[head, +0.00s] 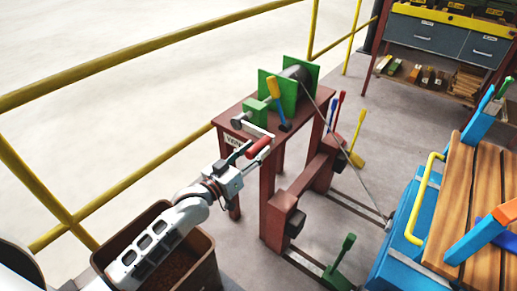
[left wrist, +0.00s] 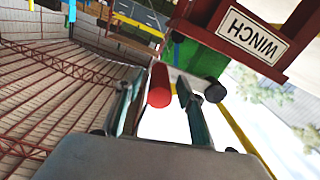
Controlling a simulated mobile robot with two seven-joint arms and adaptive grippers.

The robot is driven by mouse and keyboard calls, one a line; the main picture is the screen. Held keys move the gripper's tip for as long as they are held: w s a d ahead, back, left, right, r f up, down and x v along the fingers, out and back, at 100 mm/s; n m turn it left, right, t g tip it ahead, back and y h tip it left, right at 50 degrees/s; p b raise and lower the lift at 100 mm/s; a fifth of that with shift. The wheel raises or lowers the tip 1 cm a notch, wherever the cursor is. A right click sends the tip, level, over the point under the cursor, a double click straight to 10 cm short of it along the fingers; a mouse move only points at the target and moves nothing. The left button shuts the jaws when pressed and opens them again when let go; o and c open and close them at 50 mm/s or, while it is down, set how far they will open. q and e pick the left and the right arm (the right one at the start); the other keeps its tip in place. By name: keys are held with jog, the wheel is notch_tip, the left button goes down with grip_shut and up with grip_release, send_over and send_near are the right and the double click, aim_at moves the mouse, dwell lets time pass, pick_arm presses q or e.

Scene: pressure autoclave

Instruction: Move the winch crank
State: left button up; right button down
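The winch crank has a red handle (head: 258,148) on a grey arm (head: 252,130), at the near side of the green winch (head: 257,110) on its red-brown stand. In the left wrist view the red handle (left wrist: 159,86) lies between the fingers of my left gripper (left wrist: 162,98), with gaps visible on both sides. My left gripper (head: 243,156) is open right at the handle in the head view; contact cannot be told. A dark round end of the crank (left wrist: 215,92) shows beside the right finger. The WINCH sign (left wrist: 252,37) is upside down in the wrist view. My right gripper is out of view.
A yellow railing (head: 130,62) runs behind the winch. A cable (head: 345,155) slants from the drum toward the blue machine (head: 405,220) at right. Coloured levers (head: 357,145) stand beside the winch stand. A brown bin (head: 205,268) lies below my left arm.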

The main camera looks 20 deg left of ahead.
pick_arm(q)
jog(key=shift+x, duration=0.8)
grip_shut()
jog(key=shift+f, duration=0.15)
